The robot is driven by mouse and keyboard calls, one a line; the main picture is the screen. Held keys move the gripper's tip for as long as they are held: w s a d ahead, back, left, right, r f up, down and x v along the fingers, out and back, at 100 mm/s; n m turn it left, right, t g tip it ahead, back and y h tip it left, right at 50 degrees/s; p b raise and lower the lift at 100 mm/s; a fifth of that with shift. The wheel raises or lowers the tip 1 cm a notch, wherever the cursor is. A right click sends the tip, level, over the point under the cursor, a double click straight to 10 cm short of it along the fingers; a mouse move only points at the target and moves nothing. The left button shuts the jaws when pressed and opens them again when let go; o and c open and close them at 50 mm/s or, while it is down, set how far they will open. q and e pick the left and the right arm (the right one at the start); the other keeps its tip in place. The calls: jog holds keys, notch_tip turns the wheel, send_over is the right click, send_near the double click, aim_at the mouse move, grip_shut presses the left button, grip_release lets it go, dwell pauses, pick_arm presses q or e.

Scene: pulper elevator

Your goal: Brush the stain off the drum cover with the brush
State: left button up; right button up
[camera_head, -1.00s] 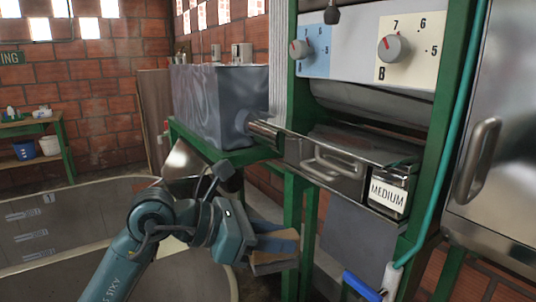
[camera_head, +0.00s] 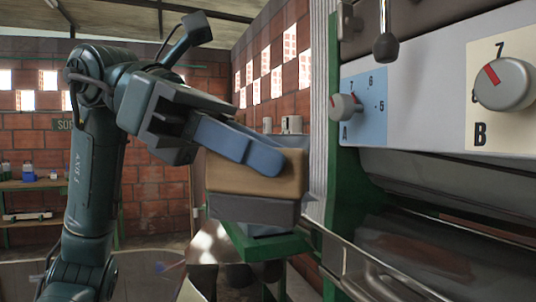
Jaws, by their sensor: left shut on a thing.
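My left gripper (camera_head: 185,128) is raised in the middle left of the head view and shut on the brush. The brush has a blue handle (camera_head: 240,147), a tan block (camera_head: 250,183) and a dark grey underside (camera_head: 252,208). It is held roughly level, in front of the machine's left green post. The drum cover seems to be the curved grey metal (camera_head: 440,190) below the knob panel. The brush looks apart from it, to its left. I cannot make out the stain clearly. My right gripper is not in view.
The white panel carries knob A (camera_head: 345,107) and knob B (camera_head: 505,85), with a dark ball-ended lever (camera_head: 385,45) hanging in front. A green post (camera_head: 345,200) stands at the panel's left. A metal rail (camera_head: 370,262) runs below. A shelf with items (camera_head: 30,185) is far left.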

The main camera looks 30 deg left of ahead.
pick_arm(q)
jog(key=shift+w+d, duration=0.5)
jog(key=w+d, duration=0.2)
jog(key=w, duration=0.1)
jog(key=w+d+f+p, duration=0.1)
jog(key=w+d, duration=0.3)
jog(key=w, duration=0.1)
jog(key=shift+w+d+f+p, duration=0.3)
jog(key=shift+w+f+p, duration=0.05)
jog(key=shift+f, duration=0.05)
jog(key=shift+w+d+f, duration=0.25)
jog(key=shift+w+d, duration=0.25)
jog(key=shift+w, duration=0.1)
jog(key=shift+w+d+f, duration=0.25)
jog(key=shift+w+d, duration=0.25)
jog(key=shift+w, duration=0.1)
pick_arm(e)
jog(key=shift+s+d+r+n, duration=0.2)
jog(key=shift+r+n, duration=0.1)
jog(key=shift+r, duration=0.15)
pick_arm(q)
jog(key=shift+f+b, duration=0.3)
jog(key=shift+f, duration=0.35)
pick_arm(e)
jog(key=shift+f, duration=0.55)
